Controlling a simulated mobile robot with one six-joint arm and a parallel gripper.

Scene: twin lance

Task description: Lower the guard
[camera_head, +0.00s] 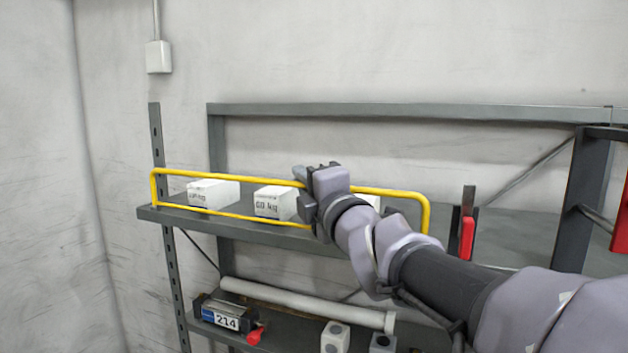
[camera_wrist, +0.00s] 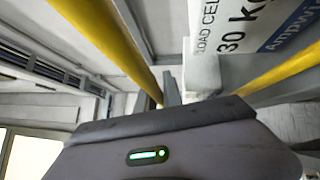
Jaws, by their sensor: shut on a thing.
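The guard (camera_head: 230,177) is a yellow tube frame standing along the front edge of the grey shelf (camera_head: 155,214). Its top bar runs above its lower bar, in front of the white boxes. My gripper (camera_head: 304,190) is shut on the top bar near its middle, and hides that part of the bar. In the wrist view the yellow bar of the guard (camera_wrist: 110,45) runs down to my gripper (camera_wrist: 170,88), and another yellow bar shows at the right. The contact itself is mostly hidden there.
White boxes (camera_head: 273,203) with labels stand on the shelf behind the guard. A red handle (camera_head: 466,238) is right of the guard. Below lie a white tube (camera_head: 310,303) and a device marked 214 (camera_head: 222,315).

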